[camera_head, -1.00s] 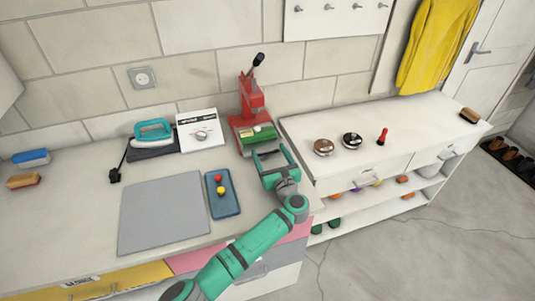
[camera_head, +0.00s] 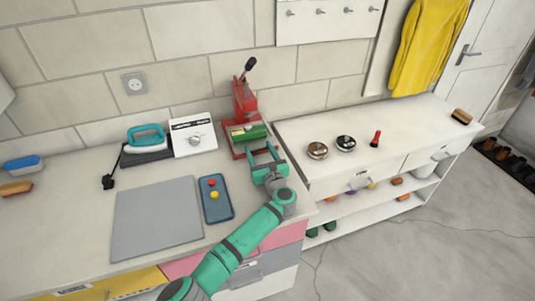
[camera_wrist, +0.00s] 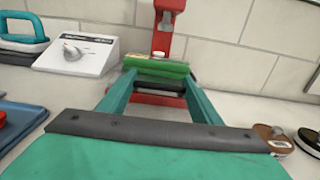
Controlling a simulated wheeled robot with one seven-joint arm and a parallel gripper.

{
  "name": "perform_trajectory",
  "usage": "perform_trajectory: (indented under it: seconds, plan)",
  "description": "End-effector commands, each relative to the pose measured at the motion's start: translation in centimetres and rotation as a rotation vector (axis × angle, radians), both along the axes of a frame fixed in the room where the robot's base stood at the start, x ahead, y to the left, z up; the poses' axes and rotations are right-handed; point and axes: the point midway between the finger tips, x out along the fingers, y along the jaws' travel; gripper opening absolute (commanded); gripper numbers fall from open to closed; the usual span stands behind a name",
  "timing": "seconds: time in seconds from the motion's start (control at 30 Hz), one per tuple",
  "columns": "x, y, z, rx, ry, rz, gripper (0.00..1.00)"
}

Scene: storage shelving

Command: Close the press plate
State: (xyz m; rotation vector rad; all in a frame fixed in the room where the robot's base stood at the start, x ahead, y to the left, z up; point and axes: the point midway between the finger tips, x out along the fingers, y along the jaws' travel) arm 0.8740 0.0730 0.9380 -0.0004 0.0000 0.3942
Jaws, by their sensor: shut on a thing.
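The red press (camera_head: 243,103) stands against the wall with its black-knobbed lever (camera_head: 250,63) up; its red column (camera_wrist: 163,40) shows in the wrist view. The green press plate (camera_head: 255,130) is at the press's front and looks tilted up, with pale pieces along it. In the wrist view the plate (camera_wrist: 157,71) lies across, just beyond my fingertips. My gripper (camera_head: 264,153) reaches in from the front with its fingers apart at the plate's near edge. In the wrist view a dark bar lies between the fingertips (camera_wrist: 160,87). The exact contact is hard to make out.
A white box with a dial (camera_head: 194,138) and a teal iron (camera_head: 146,138) stand left of the press. A blue tray (camera_head: 217,210) and grey mat (camera_head: 157,220) lie in front. Round tins (camera_head: 317,151) sit on the white cabinet at right.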

Motion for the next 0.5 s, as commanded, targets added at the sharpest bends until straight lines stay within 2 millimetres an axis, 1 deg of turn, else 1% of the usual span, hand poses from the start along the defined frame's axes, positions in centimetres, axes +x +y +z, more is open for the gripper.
perform_trajectory:
  seconds: [0.03,0.27,0.3,0.33,0.37,0.5]
  plan:
    - [0.17,0.42,0.12,0.000,-0.001,0.003,0.18]
    - [0.17,0.69,0.19,0.001,-0.002,0.005,0.18]
    - [0.17,0.72,0.19,0.001,-0.002,0.005,0.68]
    - [0.15,0.72,0.18,0.002,-0.001,0.005,0.75]
    - [0.15,0.70,0.17,0.001,-0.002,0.005,0.77]
    - [0.12,0.55,0.14,0.000,-0.001,0.003,0.77]
